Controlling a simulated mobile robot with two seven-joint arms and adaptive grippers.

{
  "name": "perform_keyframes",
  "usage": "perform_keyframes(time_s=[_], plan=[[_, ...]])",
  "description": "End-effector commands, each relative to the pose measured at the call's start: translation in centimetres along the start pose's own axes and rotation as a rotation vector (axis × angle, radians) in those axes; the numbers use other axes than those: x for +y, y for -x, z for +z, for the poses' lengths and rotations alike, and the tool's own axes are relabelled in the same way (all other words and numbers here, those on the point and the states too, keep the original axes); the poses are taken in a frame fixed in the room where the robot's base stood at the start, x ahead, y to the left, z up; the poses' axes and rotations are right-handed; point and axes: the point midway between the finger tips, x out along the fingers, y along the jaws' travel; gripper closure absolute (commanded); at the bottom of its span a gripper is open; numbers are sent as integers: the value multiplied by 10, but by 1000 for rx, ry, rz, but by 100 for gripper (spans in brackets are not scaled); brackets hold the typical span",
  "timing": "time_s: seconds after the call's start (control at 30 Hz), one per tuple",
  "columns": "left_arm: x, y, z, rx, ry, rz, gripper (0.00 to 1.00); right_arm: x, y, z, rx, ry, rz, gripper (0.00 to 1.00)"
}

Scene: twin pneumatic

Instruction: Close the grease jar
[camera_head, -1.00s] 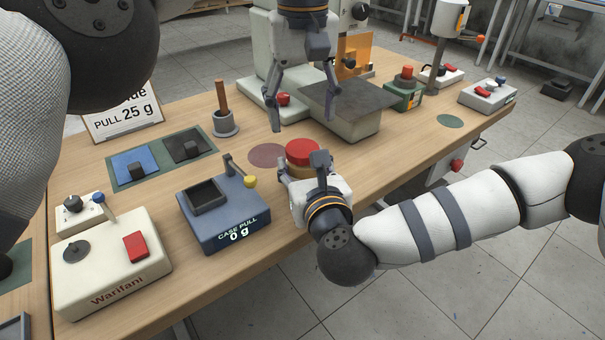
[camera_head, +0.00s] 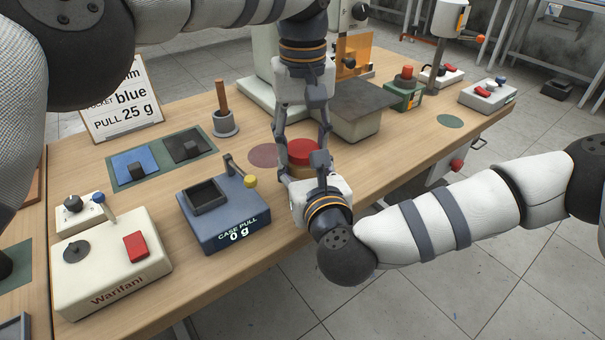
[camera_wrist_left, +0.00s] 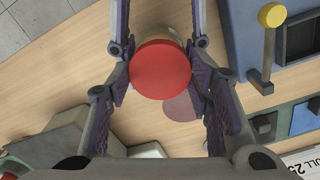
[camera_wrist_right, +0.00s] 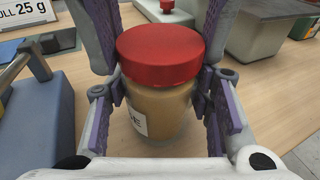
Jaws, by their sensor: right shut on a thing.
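The grease jar is a tan, see-through jar (camera_wrist_right: 158,108) with a white label and a red lid (camera_head: 304,152). It stands upright near the table's front edge. In the right wrist view the lid sits level on top of the jar. My right gripper (camera_head: 303,172) is low at the front, shut on the jar body from both sides. My left gripper (camera_head: 302,142) points down from above, its fingers open on either side of the lid. The lid fills the gap between them in the left wrist view (camera_wrist_left: 160,69); I cannot tell if the fingers touch it.
The blue case-pull box (camera_head: 225,212) with a yellow-knobbed lever stands just left of the jar. A dark reddish disc (camera_head: 263,155) lies on the table behind it. A machine with a dark plate (camera_head: 352,97) stands close behind to the right. The table's right front is clear.

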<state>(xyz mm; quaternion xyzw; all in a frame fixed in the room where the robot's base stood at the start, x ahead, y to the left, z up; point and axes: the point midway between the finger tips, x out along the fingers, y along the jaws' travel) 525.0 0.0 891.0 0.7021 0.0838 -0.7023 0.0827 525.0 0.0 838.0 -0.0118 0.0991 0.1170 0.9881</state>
Motion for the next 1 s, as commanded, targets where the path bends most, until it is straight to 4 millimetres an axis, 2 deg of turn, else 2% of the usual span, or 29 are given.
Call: perform_keyframes(time_s=[0.03,0.1,0.37,0.7,1.0], plan=[[0,0,0,0,0,-1,44,0,0,0,1,0,0,100],[0,0,0,0,0,-1,33,0,0,0,1,0,-1,100],[0,0,0,0,0,-1,33,0,0,0,0,0,-1,100],[0,41,0,2,-1,0,33,0,0,0,1,0,-1,100],[0,45,0,0,-1,0,33,0,0,0,0,0,-1,100]])
